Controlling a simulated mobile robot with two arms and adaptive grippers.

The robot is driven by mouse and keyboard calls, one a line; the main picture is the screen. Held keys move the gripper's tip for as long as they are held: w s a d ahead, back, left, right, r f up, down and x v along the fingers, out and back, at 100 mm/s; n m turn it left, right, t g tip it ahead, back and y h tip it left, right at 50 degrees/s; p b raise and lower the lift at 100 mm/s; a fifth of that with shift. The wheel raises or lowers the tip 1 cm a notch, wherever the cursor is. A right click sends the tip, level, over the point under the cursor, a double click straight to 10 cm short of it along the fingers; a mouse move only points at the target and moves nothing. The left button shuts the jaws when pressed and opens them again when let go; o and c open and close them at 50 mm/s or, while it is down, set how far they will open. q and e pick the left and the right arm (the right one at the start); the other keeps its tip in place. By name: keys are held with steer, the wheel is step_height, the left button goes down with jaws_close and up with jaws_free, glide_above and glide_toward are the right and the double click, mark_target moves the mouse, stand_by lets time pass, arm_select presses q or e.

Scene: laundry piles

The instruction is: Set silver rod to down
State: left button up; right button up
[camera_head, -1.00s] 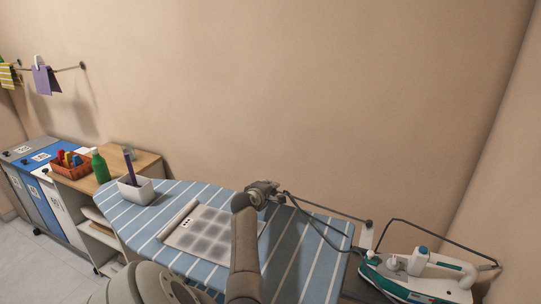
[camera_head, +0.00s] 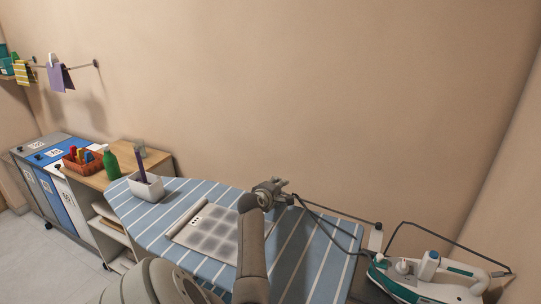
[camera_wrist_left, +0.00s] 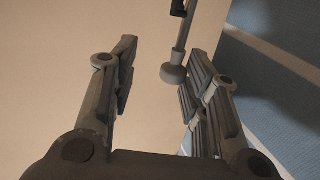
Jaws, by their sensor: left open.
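The silver rod (camera_head: 340,213) is thin and runs along the back of the ironing board, from my left gripper to a dark end by a short grey post (camera_head: 375,240). In the left wrist view a rod with a grey round end cap (camera_wrist_left: 173,75) hangs between my fingers, closer to the right-hand finger. My left gripper (camera_head: 284,190) is open around the rod's end; it also shows in the left wrist view (camera_wrist_left: 158,80). Whether a finger touches the rod cannot be told. My right gripper is not in view.
The wall is close behind the board.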

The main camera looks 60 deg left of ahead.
arm_select(q)
steer(key=v, duration=1)
steer(key=shift+s+d+r, duration=0.1)
steer(key=shift+s+d, duration=0.1)
steer(key=shift+r, duration=0.1)
